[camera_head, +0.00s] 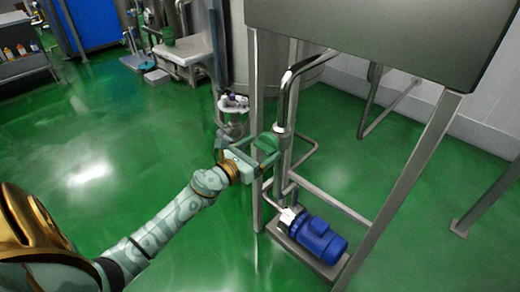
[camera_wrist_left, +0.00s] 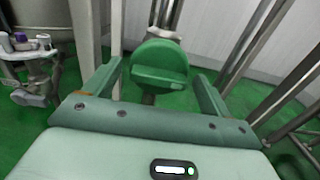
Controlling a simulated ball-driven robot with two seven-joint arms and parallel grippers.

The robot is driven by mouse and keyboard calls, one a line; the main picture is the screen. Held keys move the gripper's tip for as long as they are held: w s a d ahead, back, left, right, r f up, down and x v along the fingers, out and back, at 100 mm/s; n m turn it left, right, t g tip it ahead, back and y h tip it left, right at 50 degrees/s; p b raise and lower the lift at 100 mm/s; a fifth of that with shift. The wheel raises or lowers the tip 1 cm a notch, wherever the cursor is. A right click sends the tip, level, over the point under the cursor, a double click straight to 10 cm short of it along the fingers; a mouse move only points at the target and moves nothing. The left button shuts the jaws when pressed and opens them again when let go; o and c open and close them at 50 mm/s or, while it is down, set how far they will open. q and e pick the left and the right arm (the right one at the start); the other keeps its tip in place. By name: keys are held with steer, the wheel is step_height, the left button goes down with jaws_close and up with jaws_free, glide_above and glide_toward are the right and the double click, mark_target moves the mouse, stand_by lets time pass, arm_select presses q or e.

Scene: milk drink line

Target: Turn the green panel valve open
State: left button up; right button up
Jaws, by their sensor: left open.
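The green panel valve (camera_head: 267,141) is on the steel pipe beside the tank's frame. In the left wrist view the valve (camera_wrist_left: 160,60) shows as a round green knob with a raised bar lying roughly crosswise. My left gripper (camera_head: 265,149) is at the valve with its fingers open. In the left wrist view the gripper (camera_wrist_left: 158,75) has one finger on each side of the knob, with visible gaps on both sides. Whether the fingers reach around the knob in depth I cannot tell. My right gripper is not in view.
A steel tank (camera_head: 375,35) stands on legs above the pipe. A blue pump motor (camera_head: 318,240) sits on the floor below the valve. Frame legs (camera_head: 405,185) flank the right side. A pipe fitting (camera_wrist_left: 32,75) is at left. The green floor (camera_head: 110,150) is open at left.

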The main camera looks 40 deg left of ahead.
arm_select(q)
steer(key=shift+w, duration=0.1)
steer(key=c, duration=0.8)
steer(key=shift+c, duration=0.2)
